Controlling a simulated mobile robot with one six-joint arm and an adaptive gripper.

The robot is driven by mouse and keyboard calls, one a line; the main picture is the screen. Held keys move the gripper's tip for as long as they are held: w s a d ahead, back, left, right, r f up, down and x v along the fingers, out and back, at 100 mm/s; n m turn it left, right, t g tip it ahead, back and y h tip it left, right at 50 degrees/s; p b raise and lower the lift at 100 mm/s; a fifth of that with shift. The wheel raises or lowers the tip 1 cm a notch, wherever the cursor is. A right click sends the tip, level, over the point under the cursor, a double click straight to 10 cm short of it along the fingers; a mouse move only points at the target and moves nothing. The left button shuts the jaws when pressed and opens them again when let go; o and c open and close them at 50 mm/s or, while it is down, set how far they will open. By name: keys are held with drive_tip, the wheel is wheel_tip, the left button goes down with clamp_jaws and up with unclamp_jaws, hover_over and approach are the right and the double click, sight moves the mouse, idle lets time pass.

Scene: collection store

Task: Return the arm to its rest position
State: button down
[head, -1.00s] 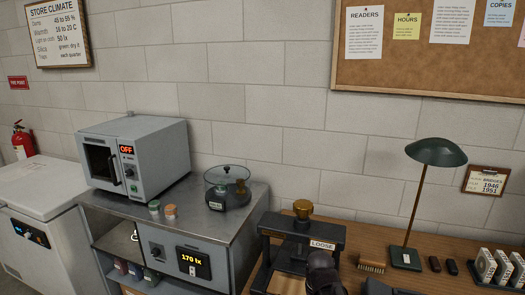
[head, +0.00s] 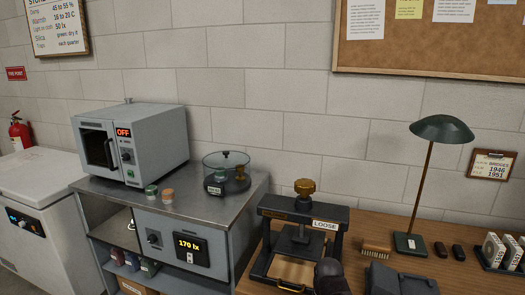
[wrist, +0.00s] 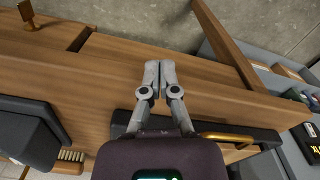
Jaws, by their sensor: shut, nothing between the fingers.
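My gripper (wrist: 158,68) shows in the wrist view with its two grey fingers together and nothing between them. It is over the front part of the wooden bench (wrist: 110,65), clear of any object between the fingertips. In the head view only a dark rounded part of my arm (head: 330,275) shows at the bottom edge, in front of the press; the fingers are hidden there.
The black press (head: 262,240) with a brass knob and a LOOSE label stands close to my arm; its brass handle (wrist: 225,137) shows beside the gripper. A brush (head: 376,250), a green lamp (head: 441,130) and a dark box (head: 400,280) are to the right. A steel cabinet (head: 195,208) is left.

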wheel_tip(320, 180, up, 13)
drive_tip(key=p, duration=1.3)
drive_tip(key=shift+s+p, duration=0.2)
drive_tip(key=shift+p, duration=0.15)
